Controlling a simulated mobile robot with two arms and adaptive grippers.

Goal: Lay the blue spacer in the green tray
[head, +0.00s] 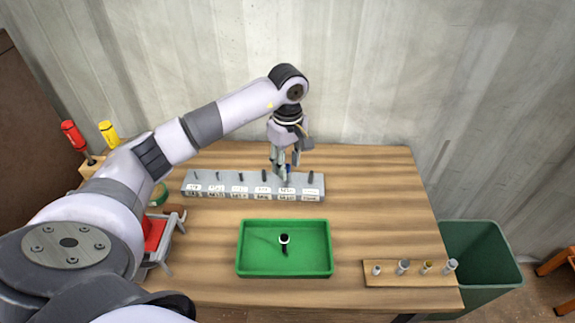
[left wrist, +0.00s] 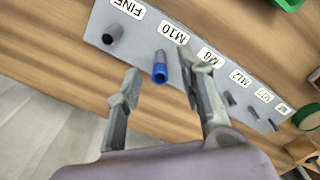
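The blue spacer (left wrist: 160,74) sits on a dark peg at the M10 label of the grey labelled rack (left wrist: 138,47). In the head view the blue spacer (head: 289,170) is partly hidden by my left gripper (head: 285,164). In the left wrist view my left gripper (left wrist: 158,80) is open, its fingers on either side of the spacer with gaps showing. The green tray (head: 316,270) lies on the table in front of the rack. It holds a dark bolt-like piece with a white ring (head: 284,240). My right gripper is not in view.
A wooden board with several small cylinders (head: 413,281) lies at the front right, near a green bin (head: 485,258). Red (head: 72,134) and yellow (head: 108,133) screwdrivers stand at the left. The table between the rack and tray is clear.

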